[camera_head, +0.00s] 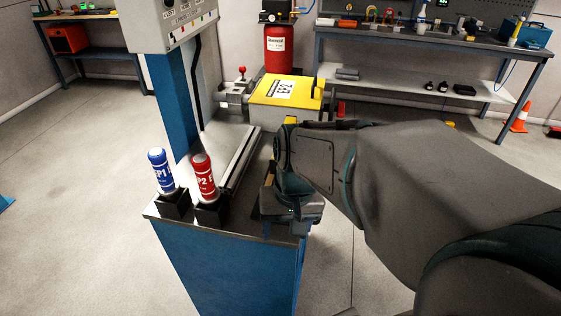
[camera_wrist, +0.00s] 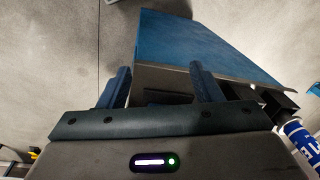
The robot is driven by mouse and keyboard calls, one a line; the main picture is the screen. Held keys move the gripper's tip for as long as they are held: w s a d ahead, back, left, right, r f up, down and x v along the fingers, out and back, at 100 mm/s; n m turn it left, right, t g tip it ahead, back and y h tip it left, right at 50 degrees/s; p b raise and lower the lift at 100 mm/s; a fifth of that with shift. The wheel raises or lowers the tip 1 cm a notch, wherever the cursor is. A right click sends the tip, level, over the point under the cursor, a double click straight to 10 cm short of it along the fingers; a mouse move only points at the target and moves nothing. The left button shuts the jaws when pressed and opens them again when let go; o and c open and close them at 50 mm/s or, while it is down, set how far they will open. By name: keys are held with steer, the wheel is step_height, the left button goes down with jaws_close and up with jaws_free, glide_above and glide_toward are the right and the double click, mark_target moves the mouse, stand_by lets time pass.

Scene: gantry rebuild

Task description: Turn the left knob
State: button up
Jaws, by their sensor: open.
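A grey control panel (camera_head: 168,24) is at the top left of the head view, cut off by the top edge. Small dark round knobs (camera_head: 168,3) show on its face at the upper edge; I cannot tell their settings. My gripper (camera_wrist: 163,80) is open and empty in the wrist view, its two dark blue fingers apart. It points down by the front right corner of the blue cabinet, well below and to the right of the panel. In the head view my arm partly hides the gripper and its fingertips are unclear. The knobs are not in the wrist view.
A blue cabinet (camera_head: 228,268) carries a blue-labelled cylinder (camera_head: 160,170) and a red-labelled cylinder (camera_head: 203,177) in black holders. A yellow-topped box (camera_head: 284,92) and a red-handled fitting (camera_head: 242,72) stand behind. A blue post (camera_head: 168,100) supports the panel.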

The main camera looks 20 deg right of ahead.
steer(key=w+d+f+m+t+y+p, duration=0.25)
steer(key=d+f+m+t+y, duration=0.35)
steer(key=d+m, duration=0.5)
steer(key=w+d+f+m+t+y+p, duration=0.1)
steer(key=d+f+m+t+y+p, duration=0.15)
steer(key=d+m+y, duration=0.7)
steer(key=w+a+p, duration=0.1)
steer(key=w+a, duration=0.1)
steer(key=a, duration=0.1)
steer(key=w+a+m+h+p, duration=0.1)
steer(key=w+a, duration=0.2)
steer(key=a, duration=0.1)
steer(key=w+a+m+t+p, duration=0.1)
steer(key=w+a, duration=0.2)
steer(key=shift+a+h+p, duration=0.2)
steer(key=shift+h+p, duration=0.05)
steer(key=shift+p, duration=0.1)
steer(key=c, duration=1)
steer(key=shift+r+m+p, duration=0.15)
steer(key=shift+m+p, duration=0.35)
steer(key=shift+m, duration=0.25)
steer(key=shift+w+m+p, duration=0.1)
steer(key=shift+m+p, duration=0.25)
steer(key=shift+m, duration=0.55)
